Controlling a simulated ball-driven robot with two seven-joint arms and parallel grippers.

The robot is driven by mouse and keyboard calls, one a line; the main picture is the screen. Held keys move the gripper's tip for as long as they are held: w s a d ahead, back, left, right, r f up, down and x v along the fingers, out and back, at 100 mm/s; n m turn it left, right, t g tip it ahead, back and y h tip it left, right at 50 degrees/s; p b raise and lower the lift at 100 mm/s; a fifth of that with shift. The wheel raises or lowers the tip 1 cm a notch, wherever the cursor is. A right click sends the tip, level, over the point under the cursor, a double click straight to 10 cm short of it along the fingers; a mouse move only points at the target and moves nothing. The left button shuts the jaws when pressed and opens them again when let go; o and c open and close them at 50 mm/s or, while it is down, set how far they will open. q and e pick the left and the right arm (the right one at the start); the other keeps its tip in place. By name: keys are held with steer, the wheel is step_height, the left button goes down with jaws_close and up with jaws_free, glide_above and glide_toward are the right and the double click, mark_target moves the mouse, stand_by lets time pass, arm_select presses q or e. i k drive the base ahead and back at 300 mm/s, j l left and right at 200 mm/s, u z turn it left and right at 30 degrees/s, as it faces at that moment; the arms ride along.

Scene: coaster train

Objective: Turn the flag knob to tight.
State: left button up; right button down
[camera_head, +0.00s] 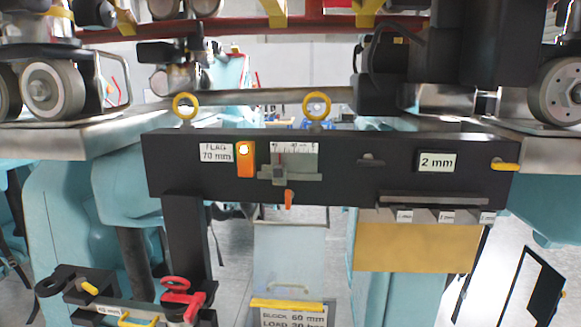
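A small orange knob (289,199) hangs pointing down below a grey slider (284,175) on the front of a black bar (340,187); I take it for the flag knob. The slider sits on a white ruler scale (294,148). A label reading "FLAG 70 mm" (217,153) is to the left, beside an orange block with a lit round lamp (246,158). No "tight" marking is readable at the knob. Neither of my grippers is in view.
Two yellow rings (317,105) stand on the bar's top. A "2 mm" sign (436,161) and a yellow-tipped lever (505,166) are at right. A yellowish panel (417,247) hangs below. At lower left is a black fixture with a red clamp (176,291). Train wheels (53,88) are above.

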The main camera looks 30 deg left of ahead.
mark_target(289, 194)
steer(key=u, duration=0.8)
